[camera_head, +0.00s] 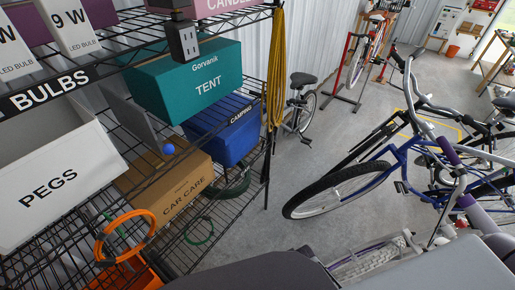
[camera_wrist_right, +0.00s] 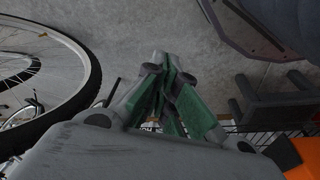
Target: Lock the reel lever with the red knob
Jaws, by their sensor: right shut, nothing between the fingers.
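An orange ring-shaped reel (camera_head: 125,236) stands on the wire rack at the lower left of the head view, above an orange box-like part (camera_head: 130,275). A blue ball knob (camera_head: 168,149) shows in front of the brown CAR CARE box. I see no red knob in either view, and I cannot make out the reel's lever. In the right wrist view my right gripper (camera_wrist_right: 171,75) is shut and empty, its green-padded fingers together over the grey floor. An orange surface (camera_wrist_right: 303,155) shows at that view's lower right corner. My left gripper is in neither view.
The wire rack (camera_head: 243,187) fills the left and holds a white PEGS box (camera_head: 50,178), a teal TENT box (camera_head: 190,85) and a blue CAMPING box (camera_head: 222,132). Bicycles (camera_head: 400,160) stand at the right. Bare concrete floor (camera_head: 300,165) lies between rack and bicycles.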

